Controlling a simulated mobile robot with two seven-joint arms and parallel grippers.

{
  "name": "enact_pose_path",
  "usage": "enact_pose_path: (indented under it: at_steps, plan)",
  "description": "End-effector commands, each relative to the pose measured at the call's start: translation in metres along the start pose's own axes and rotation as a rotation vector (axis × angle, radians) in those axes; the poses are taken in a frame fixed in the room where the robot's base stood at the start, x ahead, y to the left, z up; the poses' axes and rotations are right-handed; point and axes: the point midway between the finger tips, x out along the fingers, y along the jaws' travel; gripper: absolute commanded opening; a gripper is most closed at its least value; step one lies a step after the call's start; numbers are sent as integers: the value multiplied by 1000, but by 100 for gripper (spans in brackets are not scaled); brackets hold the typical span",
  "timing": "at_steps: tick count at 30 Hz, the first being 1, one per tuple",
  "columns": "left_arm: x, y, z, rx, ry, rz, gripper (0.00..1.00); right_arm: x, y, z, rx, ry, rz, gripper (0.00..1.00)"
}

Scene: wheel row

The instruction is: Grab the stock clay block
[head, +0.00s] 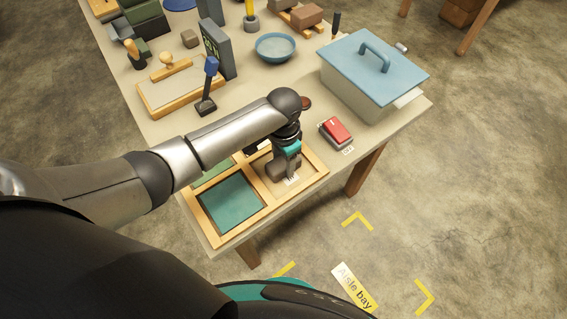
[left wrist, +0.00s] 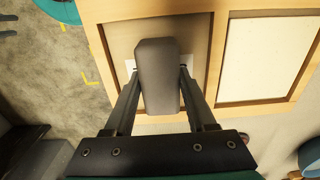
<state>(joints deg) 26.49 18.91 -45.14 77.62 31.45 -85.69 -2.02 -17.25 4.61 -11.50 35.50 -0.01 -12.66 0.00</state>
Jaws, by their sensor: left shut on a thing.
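The clay block, grey-brown (head: 280,172), is in or just above the front right compartment of a wooden divided tray (head: 217,238). In the left wrist view the block (left wrist: 158,75) lies lengthwise between the fingers of my left gripper (left wrist: 157,72), which is shut on it. In the head view my left gripper (head: 287,160) points down over that compartment and partly covers the block. A white label shows beside the block. I cannot tell whether the block touches the tray floor. My right gripper is not in view.
A red-topped box (head: 336,131) and a lidded blue-topped bin (head: 372,65) stand right of the tray. The table's front edge is close.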

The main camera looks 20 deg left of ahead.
Motion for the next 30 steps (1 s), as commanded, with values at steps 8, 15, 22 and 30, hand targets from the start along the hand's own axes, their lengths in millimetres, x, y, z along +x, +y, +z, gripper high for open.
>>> enact_pose_path:
  at_steps: [8, 15, 22, 30]
  plan:
    - [0, 0, 0, 0, 0, 0, 0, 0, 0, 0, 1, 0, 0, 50]
    - [-1, -1, -1, 0, 2, -1, 0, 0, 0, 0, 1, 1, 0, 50]
    - [-2, -1, -1, 0, 2, -1, 0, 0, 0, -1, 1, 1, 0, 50]
    - [-28, -1, -1, 0, 4, -2, 0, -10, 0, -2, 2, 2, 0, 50]
